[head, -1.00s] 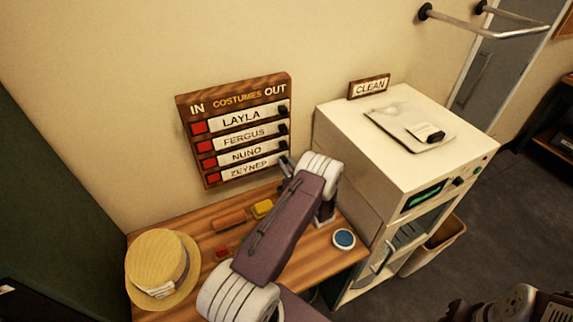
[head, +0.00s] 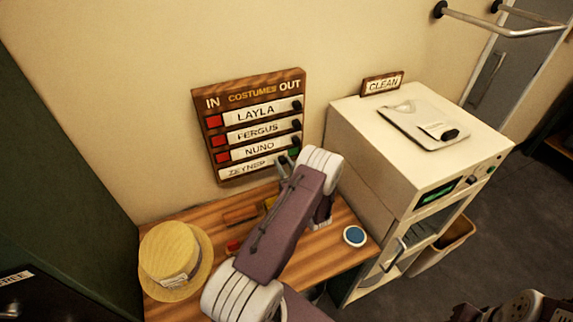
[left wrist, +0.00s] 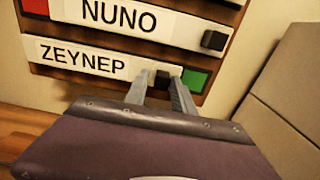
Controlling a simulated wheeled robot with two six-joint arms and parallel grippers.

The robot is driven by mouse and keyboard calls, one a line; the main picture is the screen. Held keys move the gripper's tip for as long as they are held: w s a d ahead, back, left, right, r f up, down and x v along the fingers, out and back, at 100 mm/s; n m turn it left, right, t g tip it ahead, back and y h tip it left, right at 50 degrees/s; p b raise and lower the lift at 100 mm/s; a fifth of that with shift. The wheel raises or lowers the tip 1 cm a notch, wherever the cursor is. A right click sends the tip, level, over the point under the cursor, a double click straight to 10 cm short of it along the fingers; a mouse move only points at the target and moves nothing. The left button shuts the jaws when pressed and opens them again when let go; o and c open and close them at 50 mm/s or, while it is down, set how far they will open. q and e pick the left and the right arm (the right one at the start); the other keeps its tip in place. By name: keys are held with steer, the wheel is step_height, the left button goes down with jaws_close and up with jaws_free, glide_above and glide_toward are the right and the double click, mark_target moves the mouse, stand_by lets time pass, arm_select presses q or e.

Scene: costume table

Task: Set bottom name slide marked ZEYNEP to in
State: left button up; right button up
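The costumes board (head: 250,90) on the wall carries several name slides between IN at left and OUT at right. The bottom slide, ZEYNEP (head: 250,168), sits at the left end of its row. It also shows in the left wrist view (left wrist: 82,58), with a green patch (left wrist: 196,79) bare to its right and no red at its left. My left gripper (left wrist: 161,88) has its fingers on either side of the slide's dark knob (left wrist: 162,78), apparently shut on it. In the head view my left gripper (head: 285,168) is at the board's lower right.
The slides LAYLA (head: 256,114), FERGUS (head: 258,132) and NUNO (head: 260,149) show red at their left. A straw hat (head: 170,256) and a blue round tin (head: 354,236) stand on the wooden table (head: 190,228). A cream cabinet (head: 375,155) stands right of the board.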

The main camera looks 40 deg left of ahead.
arm_select(q)
steer(key=shift+o, duration=0.3)
steer(key=shift+s+a, duration=0.2)
steer(key=shift+s, duration=0.1)
steer(key=shift+w+d, duration=0.1)
steer(key=shift+d, duration=0.1)
steer(key=b+v, duration=0.3)
steer(key=v, duration=0.6)
arm_select(e)
step_height(320, 180, down, 3)
steer(key=shift+s+a+r, duration=0.1)
arm_select(q)
steer(key=shift+a, duration=0.15)
steer(key=shift+r, duration=0.1)
